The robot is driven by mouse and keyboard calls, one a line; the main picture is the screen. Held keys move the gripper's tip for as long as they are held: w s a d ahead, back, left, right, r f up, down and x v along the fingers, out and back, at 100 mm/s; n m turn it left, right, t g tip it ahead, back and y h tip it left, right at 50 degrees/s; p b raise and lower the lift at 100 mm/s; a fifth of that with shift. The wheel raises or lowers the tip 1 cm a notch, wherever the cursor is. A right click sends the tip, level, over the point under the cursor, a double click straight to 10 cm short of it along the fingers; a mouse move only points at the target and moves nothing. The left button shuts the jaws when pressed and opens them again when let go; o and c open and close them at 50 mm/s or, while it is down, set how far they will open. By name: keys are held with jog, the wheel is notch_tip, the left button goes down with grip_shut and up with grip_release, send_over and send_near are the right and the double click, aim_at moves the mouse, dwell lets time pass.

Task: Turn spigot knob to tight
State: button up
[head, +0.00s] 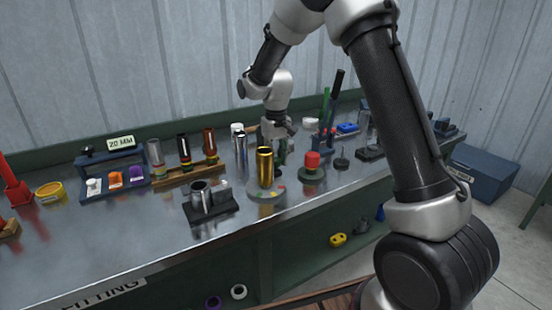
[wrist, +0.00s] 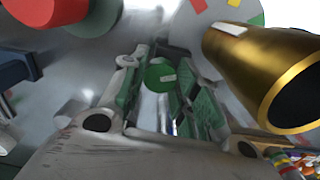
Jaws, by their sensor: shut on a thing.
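The gold cylinder (head: 265,168) stands upright on a round grey base (head: 266,195) with coloured patches. In the wrist view the gold cylinder (wrist: 262,75) is at the right, beside my gripper; red, yellow and green patches show near its far end. My gripper (wrist: 158,76) has its green-padded fingers on either side of a small round green knob (wrist: 160,78) with a pale mark, and is shut on it. In the head view my gripper (head: 281,146) points down just behind the gold cylinder, which partly hides its fingertips and the knob.
A red-topped fixture (head: 312,164) stands close to the right of my gripper. A dark block with metal cups (head: 208,200) is in front left. A wooden rack of tubes (head: 186,172) and a blue 20 MM stand (head: 113,170) are further left.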

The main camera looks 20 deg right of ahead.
aim_at(276, 160)
jog(key=shift+m, duration=2.3)
jog(key=o, duration=0.8)
notch_tip(276, 160, up, 12)
jog(key=shift+r, duration=0.1)
